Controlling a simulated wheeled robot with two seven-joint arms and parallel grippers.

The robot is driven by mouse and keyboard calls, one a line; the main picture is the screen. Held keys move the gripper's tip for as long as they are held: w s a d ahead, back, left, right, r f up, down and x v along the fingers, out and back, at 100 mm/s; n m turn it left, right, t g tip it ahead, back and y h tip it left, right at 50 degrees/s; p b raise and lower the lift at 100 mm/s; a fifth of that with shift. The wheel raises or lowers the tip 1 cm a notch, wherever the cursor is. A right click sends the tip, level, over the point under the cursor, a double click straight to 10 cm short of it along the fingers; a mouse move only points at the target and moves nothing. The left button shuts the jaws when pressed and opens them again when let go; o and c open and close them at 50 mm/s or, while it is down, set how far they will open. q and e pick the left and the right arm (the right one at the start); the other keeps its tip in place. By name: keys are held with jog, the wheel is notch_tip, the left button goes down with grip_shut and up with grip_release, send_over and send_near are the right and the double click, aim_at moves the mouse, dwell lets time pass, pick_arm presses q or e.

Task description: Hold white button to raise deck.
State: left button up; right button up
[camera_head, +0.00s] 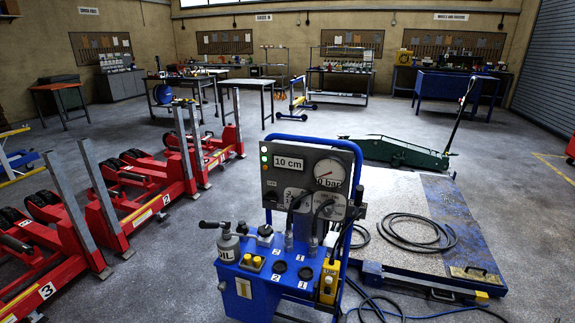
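A blue hydraulic unit (245,290) with a blue tube frame stands in the front middle. Its grey panel (275,190) carries a "10 cm" display (289,162), a round gauge (329,174) and small lit lamps at the upper left. A yellow hand control (329,282) sits at the unit's right front; its buttons are too small to tell apart, and I cannot make out a white one for sure. A worn deck with a bare metal top (462,215) lies low near the floor behind and right of the unit. Neither of my grippers shows.
Black hoses (415,232) lie coiled on the deck, and more run along the floor at front right. Red wheeled lifts (120,215) line the left. A green trolley jack (395,150) stands behind the deck. Grey floor is open between the lifts and the unit.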

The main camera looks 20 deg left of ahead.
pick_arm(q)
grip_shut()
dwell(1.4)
